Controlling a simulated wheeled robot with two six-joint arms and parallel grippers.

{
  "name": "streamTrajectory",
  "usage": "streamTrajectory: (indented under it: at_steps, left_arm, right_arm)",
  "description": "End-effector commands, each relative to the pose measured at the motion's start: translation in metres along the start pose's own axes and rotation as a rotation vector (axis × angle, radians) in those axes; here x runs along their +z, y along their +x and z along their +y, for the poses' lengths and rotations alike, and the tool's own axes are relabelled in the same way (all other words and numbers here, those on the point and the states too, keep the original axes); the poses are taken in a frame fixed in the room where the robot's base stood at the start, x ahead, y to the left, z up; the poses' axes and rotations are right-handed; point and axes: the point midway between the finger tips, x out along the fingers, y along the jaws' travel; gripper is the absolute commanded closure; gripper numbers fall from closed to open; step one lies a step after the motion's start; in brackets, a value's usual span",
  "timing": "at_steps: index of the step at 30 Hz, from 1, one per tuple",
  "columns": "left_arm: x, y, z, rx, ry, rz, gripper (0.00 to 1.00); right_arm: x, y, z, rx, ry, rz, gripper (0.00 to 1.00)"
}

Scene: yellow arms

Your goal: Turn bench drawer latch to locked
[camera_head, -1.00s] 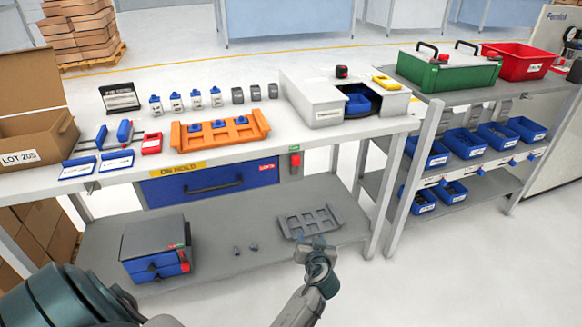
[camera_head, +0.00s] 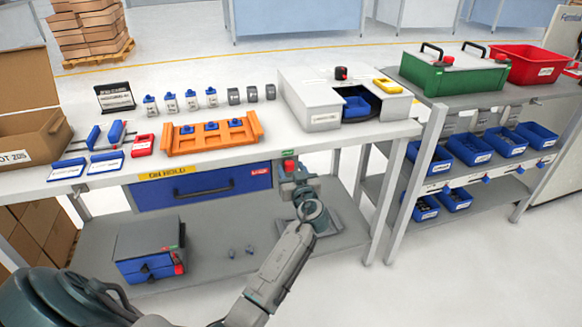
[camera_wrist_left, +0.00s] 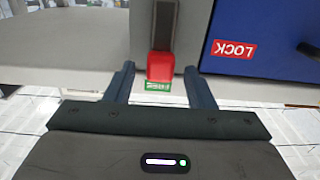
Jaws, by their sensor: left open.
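The drawer latch is a grey bar with a red end (camera_wrist_left: 160,66), on the bench front beside the blue drawer (camera_head: 205,188). The bar stands in line with the green label (camera_wrist_left: 157,86), its red end next to that label. A red LOCK label (camera_wrist_left: 234,49) is on the drawer face, to the side of the latch. My left gripper (camera_wrist_left: 158,74) is open, with one finger on each side of the red end; whether they touch it cannot be told. In the head view my left gripper (camera_head: 292,180) hides most of the latch. My right gripper is not in view.
The bench top (camera_head: 245,166) above holds an orange rack (camera_head: 212,135) and a white box (camera_head: 320,95). The lower shelf (camera_head: 205,232) carries a small blue drawer unit (camera_head: 150,250) and a grey tray (camera_head: 325,222). A bench leg (camera_head: 387,200) stands right of my gripper.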

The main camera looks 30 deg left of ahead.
Motion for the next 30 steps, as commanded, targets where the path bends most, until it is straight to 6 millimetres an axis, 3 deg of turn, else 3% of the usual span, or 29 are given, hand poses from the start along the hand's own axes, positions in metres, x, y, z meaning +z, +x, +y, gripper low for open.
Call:
streamTrajectory:
  at_steps: [12, 20, 30]
  left_arm:
    - [0.0007, 0.0094, -0.0003, 0.000, 0.001, -0.001, 0.51]
    - [0.0009, 0.0092, -0.0003, 0.000, 0.001, -0.001, 1.00]
    - [0.0024, 0.0092, -0.0010, 0.000, -0.011, -0.001, 1.00]
  right_arm:
    - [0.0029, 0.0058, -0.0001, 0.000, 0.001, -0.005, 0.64]
    - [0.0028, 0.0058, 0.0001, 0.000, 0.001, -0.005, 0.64]
    - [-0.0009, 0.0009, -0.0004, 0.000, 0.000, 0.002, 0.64]
